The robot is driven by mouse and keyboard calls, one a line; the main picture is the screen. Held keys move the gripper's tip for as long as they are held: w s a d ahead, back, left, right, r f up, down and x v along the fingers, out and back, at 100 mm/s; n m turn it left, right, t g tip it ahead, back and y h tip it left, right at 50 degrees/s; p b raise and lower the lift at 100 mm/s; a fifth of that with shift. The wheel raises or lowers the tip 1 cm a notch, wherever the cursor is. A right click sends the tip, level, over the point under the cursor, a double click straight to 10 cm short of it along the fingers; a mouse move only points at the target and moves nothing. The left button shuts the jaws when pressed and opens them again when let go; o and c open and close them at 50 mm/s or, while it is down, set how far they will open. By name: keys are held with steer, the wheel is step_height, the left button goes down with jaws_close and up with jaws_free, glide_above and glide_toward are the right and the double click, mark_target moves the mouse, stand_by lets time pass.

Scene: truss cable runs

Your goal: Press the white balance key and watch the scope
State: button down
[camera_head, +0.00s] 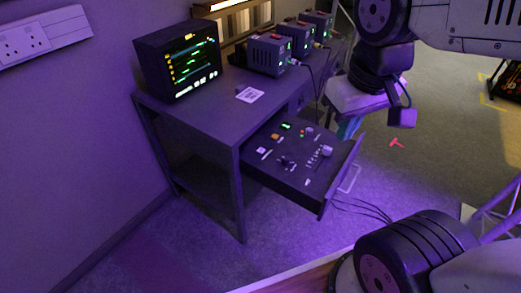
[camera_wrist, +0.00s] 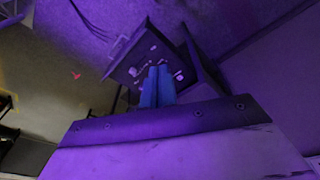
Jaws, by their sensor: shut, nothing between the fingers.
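The scope (camera_head: 178,60) is a dark monitor with green traces and yellow marks, standing on the desk at the left in the head view. A dark control panel (camera_head: 290,158) juts out at the desk's front, with small white, orange and green controls, knobs and faders. Their labels are too small to read, so I cannot tell which is the white balance key. My gripper (camera_head: 347,130) hangs beyond the panel's right edge, partly hidden by my wrist. In the wrist view, its blue fingers (camera_wrist: 157,82) are shut together and overlap the panel (camera_wrist: 146,62) in the picture.
Several small dark boxes (camera_head: 268,55) with lit displays and cables stand along the desk's back. A card with a white square code (camera_head: 249,95) lies on the desk top. Cables trail on the floor below the panel. Wall sockets (camera_head: 25,42) are at upper left.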

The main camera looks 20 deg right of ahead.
steer(key=w+d+f+n+t+h, duration=0.1)
steer(key=w+f, duration=0.1)
steer(key=w, duration=0.5)
steer(key=w+d+f+n+t, duration=0.1)
steer(key=w+f+n, duration=0.15)
steer(key=w, duration=0.35)
steer(key=n+t+y, duration=0.4)
steer(key=n+t, duration=0.1)
steer(key=n, duration=0.4)
glide_above(263, 152)
step_height(263, 152, down, 20)
steer(key=shift+r, duration=0.2)
steer(key=shift+m, duration=0.35)
steer(key=shift+d+f, duration=0.1)
steer(key=shift+f, duration=4.3)
steer(key=shift+f, duration=0.1)
steer(key=shift+w+f, duration=0.1)
steer(key=shift+f, duration=0.2)
